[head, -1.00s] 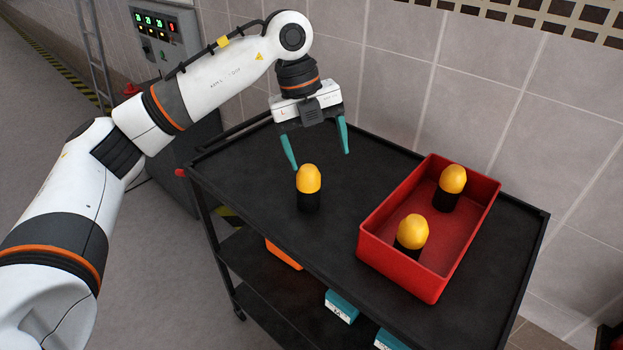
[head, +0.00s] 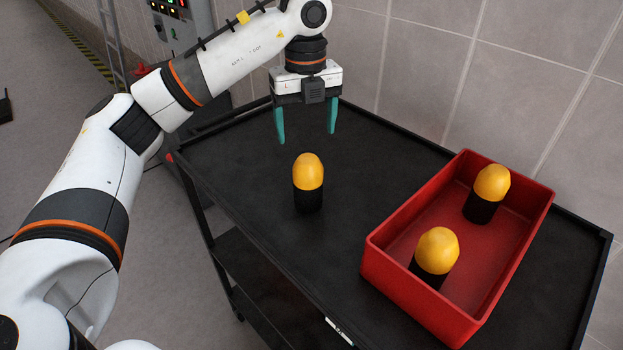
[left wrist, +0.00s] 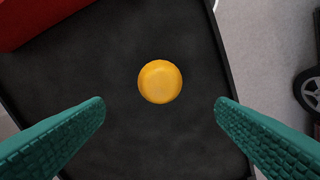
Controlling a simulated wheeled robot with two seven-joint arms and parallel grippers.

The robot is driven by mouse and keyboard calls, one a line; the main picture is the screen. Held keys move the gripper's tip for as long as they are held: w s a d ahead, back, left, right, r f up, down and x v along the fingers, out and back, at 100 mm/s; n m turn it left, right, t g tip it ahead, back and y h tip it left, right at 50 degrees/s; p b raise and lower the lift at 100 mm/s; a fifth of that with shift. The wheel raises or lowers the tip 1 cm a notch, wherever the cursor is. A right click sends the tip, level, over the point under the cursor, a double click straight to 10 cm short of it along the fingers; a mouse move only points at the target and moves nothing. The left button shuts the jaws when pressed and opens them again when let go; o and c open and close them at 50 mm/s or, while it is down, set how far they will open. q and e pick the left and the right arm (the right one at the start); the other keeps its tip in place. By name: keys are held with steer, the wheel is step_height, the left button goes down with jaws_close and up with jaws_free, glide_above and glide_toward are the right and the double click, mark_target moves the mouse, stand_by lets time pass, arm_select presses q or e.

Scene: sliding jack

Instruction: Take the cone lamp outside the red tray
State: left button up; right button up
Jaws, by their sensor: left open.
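The cone lamp (head: 308,182) outside the red tray stands upright on the black cart top, with a yellow rounded cap and a black base. In the left wrist view its yellow cap (left wrist: 160,82) shows from above, ahead of and between the fingers. My left gripper (head: 307,137) is open and empty, pointing down, above and behind the lamp and apart from it. Its teal fingers also show in the left wrist view (left wrist: 160,100). The red tray (head: 413,293) sits to the right with two similar lamps, one nearer (head: 437,256) and one farther (head: 490,192). My right gripper is out of view.
The black cart top (head: 235,180) has raised edges and is clear around the lone lamp. A tiled wall (head: 420,70) stands close behind the cart. A control cabinet (head: 190,30) is at the back left.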

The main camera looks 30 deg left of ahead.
mark_target(308, 159)
arm_select(q)
steer(key=f, duration=0.3)
steer(key=f+p, duration=0.1)
steer(key=shift+s+f, duration=0.15)
steer(key=shift+s, duration=0.25)
steer(key=f+p, duration=0.1)
steer(key=f, duration=0.2)
steer(key=f+p, duration=0.1)
steer(key=f, duration=0.1)
steer(key=shift+w+d+p, duration=0.1)
steer(key=shift+d+p, duration=0.15)
steer(key=shift+p, duration=0.1)
steer(key=shift+f, duration=0.4)
steer(key=c, duration=1.1)
